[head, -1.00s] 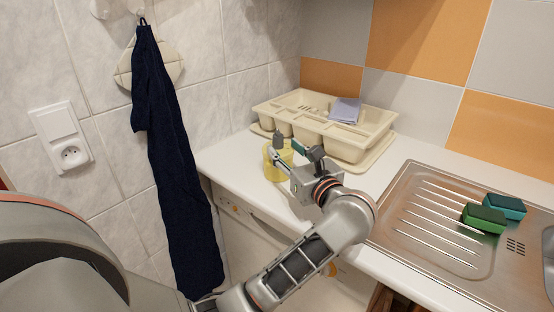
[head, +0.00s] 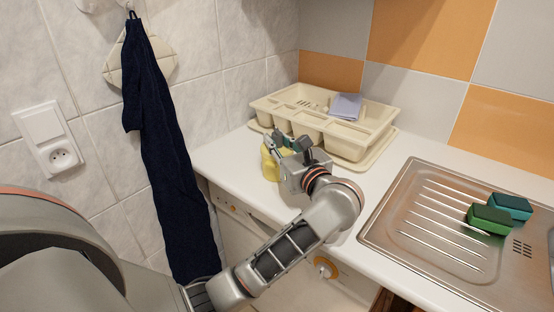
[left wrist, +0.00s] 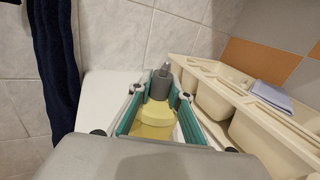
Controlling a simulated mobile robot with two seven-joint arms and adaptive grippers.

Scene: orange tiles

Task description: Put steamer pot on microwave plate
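No steamer pot or microwave plate can be made out in these views. A yellow bottle-like container (head: 270,163) with a grey top stands on the white counter, left of the dish rack. It also shows in the left wrist view (left wrist: 154,116), upright, with its grey neck and nozzle on top. My left gripper (head: 284,143) is open at the container. In the left wrist view its teal-padded fingers (left wrist: 160,93) stand on either side of the container, with gaps beside the neck. The container's lower part is partly hidden by the gripper. My right gripper is not in view.
A cream dish rack (head: 375,128) holding a grey-blue item (head: 346,106) stands close behind the gripper. A steel sink drainer (head: 425,225) with green sponges (head: 490,219) lies to the right. A dark blue towel (head: 165,160) hangs on the left wall.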

